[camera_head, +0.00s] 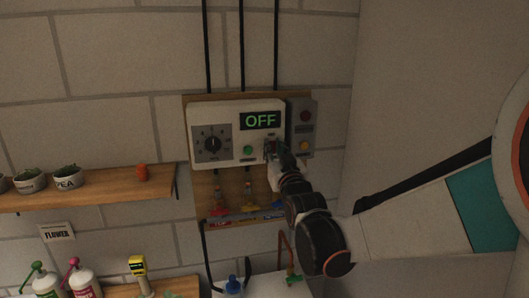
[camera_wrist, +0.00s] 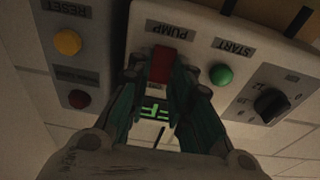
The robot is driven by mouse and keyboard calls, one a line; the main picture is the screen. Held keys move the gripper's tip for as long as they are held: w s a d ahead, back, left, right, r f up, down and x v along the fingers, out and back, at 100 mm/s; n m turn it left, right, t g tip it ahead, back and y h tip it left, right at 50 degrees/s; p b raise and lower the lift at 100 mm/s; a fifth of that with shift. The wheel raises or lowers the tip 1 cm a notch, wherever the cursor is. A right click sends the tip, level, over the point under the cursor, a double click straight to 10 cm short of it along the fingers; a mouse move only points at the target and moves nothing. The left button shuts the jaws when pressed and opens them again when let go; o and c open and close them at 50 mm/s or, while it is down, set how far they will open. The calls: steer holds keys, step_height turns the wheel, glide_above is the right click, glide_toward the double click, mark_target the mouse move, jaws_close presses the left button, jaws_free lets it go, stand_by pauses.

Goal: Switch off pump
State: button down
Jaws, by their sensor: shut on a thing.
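A white control box (camera_head: 225,112) is mounted on a wooden board on the wall; its display (camera_head: 260,121) reads OFF in green. My gripper (camera_head: 272,148) is at the box's lower right and hides most of the switch in the head view. In the wrist view, the red switch (camera_wrist: 163,62) sits beside the PUMP label (camera_wrist: 170,29), and my gripper (camera_wrist: 163,78) has a finger on each side of it, shut on it. The display is partly hidden behind the fingers in the wrist view.
Left of the switch in the head view are a green START button (camera_head: 248,149) and a dial (camera_head: 212,143). A grey RESET box (camera_head: 304,130) with red and orange buttons adjoins on the right. Valves hang below; a plant shelf (camera_head: 110,188) is at left.

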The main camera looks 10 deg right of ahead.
steer(key=c, duration=1.4)
jaws_free()
steer(key=shift+c, duration=0.2)
steer(key=shift+s, duration=0.1)
steer(key=s+f, duration=0.2)
steer(key=s, duration=1)
steer(key=s+f+g+b, duration=0.6)
steer(key=s+f, duration=0.4)
steer(key=f, duration=0.3)
steer(key=s+f+g+b, duration=0.6)
steer(key=s+f, duration=0.5)
steer(key=f, duration=0.2)
steer(key=shift+s+f+g+b, duration=0.15)
steer(key=shift+f+g+b, duration=0.15)
steer(key=shift+f+b, duration=0.1)
